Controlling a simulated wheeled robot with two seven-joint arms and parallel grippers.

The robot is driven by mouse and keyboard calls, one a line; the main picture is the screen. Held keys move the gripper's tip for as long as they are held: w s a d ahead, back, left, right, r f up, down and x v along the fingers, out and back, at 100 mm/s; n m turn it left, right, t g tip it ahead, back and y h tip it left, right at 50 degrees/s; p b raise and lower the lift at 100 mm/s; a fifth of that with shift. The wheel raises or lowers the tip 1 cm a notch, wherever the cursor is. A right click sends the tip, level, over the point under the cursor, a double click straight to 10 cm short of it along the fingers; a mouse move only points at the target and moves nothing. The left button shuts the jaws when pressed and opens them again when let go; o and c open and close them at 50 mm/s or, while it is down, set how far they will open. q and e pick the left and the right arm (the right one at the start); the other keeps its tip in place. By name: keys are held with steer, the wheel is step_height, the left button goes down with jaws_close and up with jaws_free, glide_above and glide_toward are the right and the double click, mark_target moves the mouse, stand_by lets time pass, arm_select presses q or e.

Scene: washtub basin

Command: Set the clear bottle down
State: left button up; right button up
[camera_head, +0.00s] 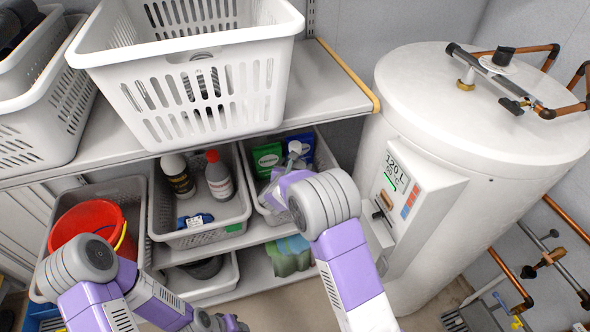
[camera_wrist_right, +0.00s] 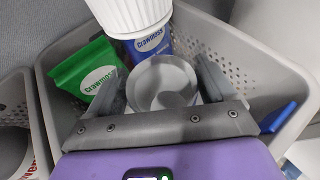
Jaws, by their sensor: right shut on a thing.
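The clear bottle (camera_wrist_right: 163,85) is between the two fingers of my right gripper (camera_wrist_right: 165,95) in the right wrist view, inside a grey basket (camera_wrist_right: 48,85). A white ribbed cap-like piece (camera_wrist_right: 130,15) stands just beyond it; I cannot tell whether it belongs to the bottle. In the head view my right gripper (camera_head: 278,190) reaches into this basket on the middle shelf, and my arm hides most of the bottle. Whether the bottle touches the basket floor is hidden. My left gripper (camera_head: 232,324) is low at the bottom edge, and its fingers are not clear.
A green pack (camera_head: 267,158) and a blue pack (camera_head: 303,149) stand at the basket's back. The left basket (camera_head: 190,237) holds a dark bottle and a red-capped bottle (camera_head: 219,178). A large white basket (camera_head: 195,65) stands above. A white tank (camera_head: 450,200) is at right.

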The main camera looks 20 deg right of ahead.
steer(key=shift+f, duration=0.1)
steer(key=shift+f+b, duration=0.45)
steer(key=shift+b, duration=0.1)
steer(key=shift+f, duration=0.1)
steer(key=o, duration=1.4)
steer(key=p+v, duration=0.3)
steer(key=v, duration=0.9)
steer(key=shift+r, duration=0.5)
